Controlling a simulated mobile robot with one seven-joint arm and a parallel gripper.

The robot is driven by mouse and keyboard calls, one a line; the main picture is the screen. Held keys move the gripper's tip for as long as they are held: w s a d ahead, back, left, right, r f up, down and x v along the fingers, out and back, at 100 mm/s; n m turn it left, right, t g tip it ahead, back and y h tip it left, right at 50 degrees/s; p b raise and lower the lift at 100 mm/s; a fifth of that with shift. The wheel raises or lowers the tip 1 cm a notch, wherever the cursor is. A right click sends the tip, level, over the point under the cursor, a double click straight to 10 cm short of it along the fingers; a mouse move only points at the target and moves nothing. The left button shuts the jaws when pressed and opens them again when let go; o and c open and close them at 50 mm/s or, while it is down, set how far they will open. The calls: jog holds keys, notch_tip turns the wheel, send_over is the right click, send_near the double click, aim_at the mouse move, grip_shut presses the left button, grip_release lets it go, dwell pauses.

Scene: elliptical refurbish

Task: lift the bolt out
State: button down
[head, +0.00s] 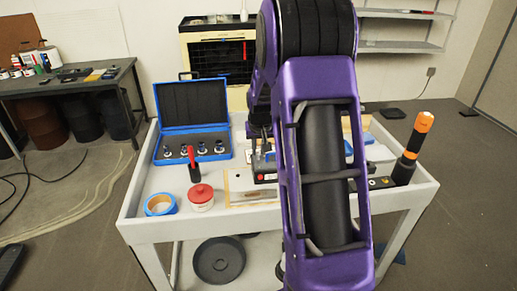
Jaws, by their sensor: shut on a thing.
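My purple arm fills the middle of the head view and covers much of the cart top. My gripper (261,146) shows only in part, dark and small, at the left edge of the arm, low over a black and grey fixture (265,172) on the cart. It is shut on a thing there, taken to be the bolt. The bolt itself is too small and hidden to make out, so I cannot tell whether it is still seated.
The white cart (240,218) has raised edges. Left of the fixture are an open blue case (190,103) with several metal parts, a red-handled tool (193,163), a red-lidded jar (201,197) and blue tape (160,204). An orange-black flashlight (415,145) stands at right.

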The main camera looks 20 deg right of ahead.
jog(key=shift+r, duration=0.1)
jog(key=shift+r+p, duration=1.2)
jog(key=shift+r, duration=0.7)
